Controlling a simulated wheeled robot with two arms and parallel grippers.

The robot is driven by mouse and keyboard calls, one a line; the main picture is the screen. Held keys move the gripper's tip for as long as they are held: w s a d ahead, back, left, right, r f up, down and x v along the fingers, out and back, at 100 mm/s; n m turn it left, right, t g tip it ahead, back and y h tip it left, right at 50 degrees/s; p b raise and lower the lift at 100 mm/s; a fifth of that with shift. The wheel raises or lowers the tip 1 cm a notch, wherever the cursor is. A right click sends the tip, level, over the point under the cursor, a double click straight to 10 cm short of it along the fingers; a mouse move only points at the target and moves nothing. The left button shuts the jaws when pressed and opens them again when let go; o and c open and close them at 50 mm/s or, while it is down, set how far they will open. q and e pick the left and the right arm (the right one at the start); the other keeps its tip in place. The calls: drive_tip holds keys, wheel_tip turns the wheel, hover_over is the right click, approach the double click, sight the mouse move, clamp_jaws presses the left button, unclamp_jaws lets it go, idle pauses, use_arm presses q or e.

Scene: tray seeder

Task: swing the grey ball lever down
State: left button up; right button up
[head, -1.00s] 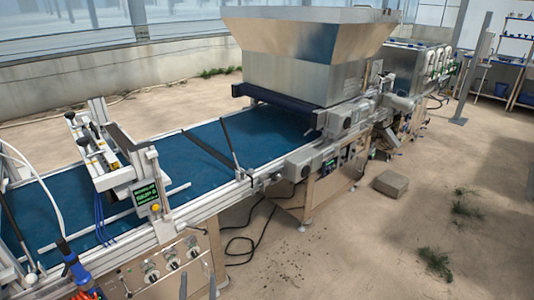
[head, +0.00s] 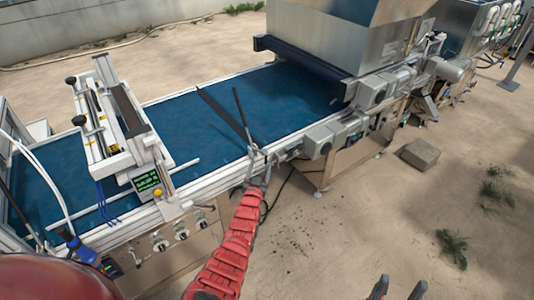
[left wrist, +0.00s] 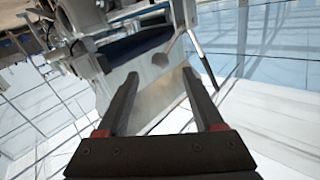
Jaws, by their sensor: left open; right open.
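My left gripper (head: 260,163) is open at the near edge of the blue belt, close to the foot of a thin dark rod (head: 241,112) that stands up there. In the left wrist view, its two fingers (left wrist: 158,74) are apart with nothing held. A small grey ball (left wrist: 160,59) on a short stem shows beyond the fingertips, apparently the ball lever. A dark rod with a pale tip (left wrist: 200,62) shows right of it. In the head view I cannot make out the ball near the gripper. My right gripper (head: 400,289) is open and empty at the bottom edge.
The blue belt (head: 190,125) runs from lower left to the metal hopper (head: 320,35). A dark diagonal bar (head: 218,112) lies over it. A frame with a green display (head: 146,181) spans the belt at left. A block (head: 420,153) lies on the open sandy floor at right.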

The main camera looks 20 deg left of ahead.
sight(265, 151)
use_arm(q)
drive_tip(key=w+b, duration=0.3)
drive_tip(key=b, duration=0.1)
drive_tip(key=w+a+b, duration=0.1)
drive_tip(key=w+b, duration=0.2)
drive_tip(key=b, duration=0.2)
drive_tip(key=w+b, duration=0.4)
drive_tip(key=shift+a+f, duration=0.15)
drive_tip(key=shift+f, duration=0.15)
drive_tip(key=shift+w+r+b, duration=0.35)
drive_tip(key=shift+w+b, duration=0.4)
drive_tip(key=shift+b, duration=0.2)
clamp_jaws()
drive_tip(key=shift+f, duration=0.15)
